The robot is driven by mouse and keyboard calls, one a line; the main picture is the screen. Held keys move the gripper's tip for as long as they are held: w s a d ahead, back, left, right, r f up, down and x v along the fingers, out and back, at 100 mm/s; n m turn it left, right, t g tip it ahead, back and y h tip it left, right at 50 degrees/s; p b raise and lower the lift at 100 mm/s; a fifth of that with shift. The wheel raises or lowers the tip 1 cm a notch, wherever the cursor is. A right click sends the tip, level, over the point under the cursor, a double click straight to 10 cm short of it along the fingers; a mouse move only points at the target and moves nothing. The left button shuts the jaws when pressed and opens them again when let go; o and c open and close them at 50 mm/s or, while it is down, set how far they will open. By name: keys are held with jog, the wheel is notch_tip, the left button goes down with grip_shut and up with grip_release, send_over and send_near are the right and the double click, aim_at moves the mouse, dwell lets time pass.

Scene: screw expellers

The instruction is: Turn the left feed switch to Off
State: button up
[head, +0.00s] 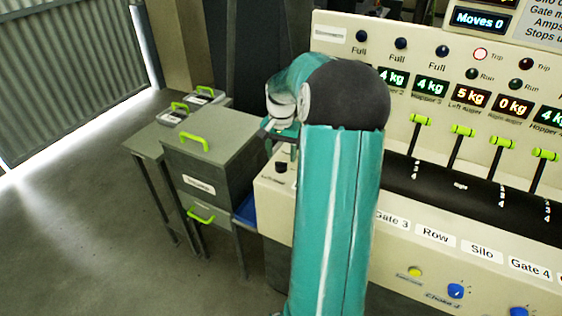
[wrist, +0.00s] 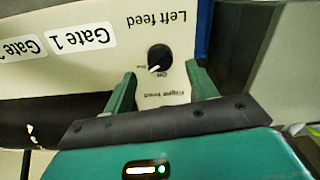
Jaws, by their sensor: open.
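The left feed switch (wrist: 159,58) is a black round knob on a cream panel. It appears upside down in the wrist view, with the words "Left feed" above it. Its white mark points to the lower left in the picture, toward small labels at its edge; the exact setting is hard to read. My gripper (wrist: 161,74) is open, its two green fingers on either side of the knob's lower edge, apart from it as far as I can tell. In the head view my gripper (head: 280,130) is partly hidden by my arm, above the left end of the panel.
"Gate 1" (wrist: 80,38) is a label beside the switch. A grey cabinet (head: 208,165) with green handles stands left of the panel. The main console has green-topped levers (head: 463,131), displays, and blue knobs (head: 456,291) to the right. The floor at left is clear.

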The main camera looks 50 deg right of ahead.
aim_at(281, 162)
notch_tip(281, 162, down, 4)
jog(key=shift+f, duration=0.1)
jog(key=c, duration=1)
jog(key=shift+n, duration=0.3)
jog(key=n, duration=1.1)
jog(key=shift+n, duration=0.3)
